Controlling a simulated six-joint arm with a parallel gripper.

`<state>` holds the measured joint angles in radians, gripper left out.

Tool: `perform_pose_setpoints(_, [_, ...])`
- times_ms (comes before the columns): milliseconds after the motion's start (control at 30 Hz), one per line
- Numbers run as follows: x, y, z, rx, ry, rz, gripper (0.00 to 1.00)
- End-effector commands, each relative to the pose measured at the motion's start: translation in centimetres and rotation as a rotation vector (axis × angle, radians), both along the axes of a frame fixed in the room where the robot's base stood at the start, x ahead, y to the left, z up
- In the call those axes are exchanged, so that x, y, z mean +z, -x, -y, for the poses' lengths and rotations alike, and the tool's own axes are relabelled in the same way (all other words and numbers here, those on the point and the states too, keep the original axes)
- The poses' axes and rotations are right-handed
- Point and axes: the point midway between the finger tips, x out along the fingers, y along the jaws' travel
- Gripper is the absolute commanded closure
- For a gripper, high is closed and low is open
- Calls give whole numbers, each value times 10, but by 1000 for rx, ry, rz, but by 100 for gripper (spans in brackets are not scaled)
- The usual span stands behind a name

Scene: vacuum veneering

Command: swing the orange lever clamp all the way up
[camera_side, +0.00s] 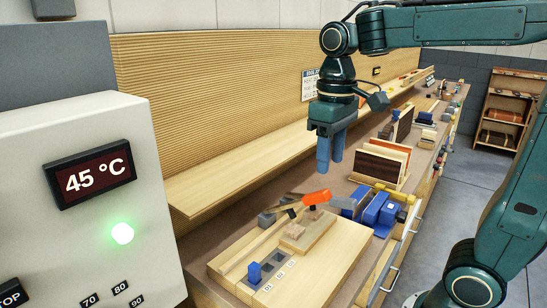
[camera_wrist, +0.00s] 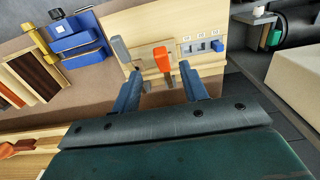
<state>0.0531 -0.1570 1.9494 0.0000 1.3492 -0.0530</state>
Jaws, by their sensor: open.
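The orange lever clamp (camera_side: 316,197) is on the light wooden board (camera_side: 335,250) at the front of the bench. Its orange handle lies low, close to horizontal, in the side view. In the wrist view the orange handle (camera_wrist: 161,60) shows just beyond my fingers, between their lines. My gripper (camera_side: 330,160) is above the clamp, with its blue fingers pointing down, open and empty. It does not touch the lever. In the wrist view the two fingers (camera_wrist: 160,88) stand apart. The clamp's lower parts are partly hidden.
A blue vise-like device (camera_side: 380,212) sits right of the clamp. A rack of veneer sheets (camera_side: 383,165) stands behind it. A small blue block (camera_side: 254,272) is at the board's near left. A control box reading 45 °C (camera_side: 88,180) fills the left side.

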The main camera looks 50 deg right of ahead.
Motion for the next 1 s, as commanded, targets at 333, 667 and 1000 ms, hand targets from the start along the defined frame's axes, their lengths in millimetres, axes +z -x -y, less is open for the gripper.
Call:
perform_pose_setpoints(333, [2,18,-3,1,3,73,56])
perform_pose_setpoints(667, [-4,40,-7,0,6,167,56])
perform_pose_setpoints(1000, [-12,61,-10,0,6,267,56])
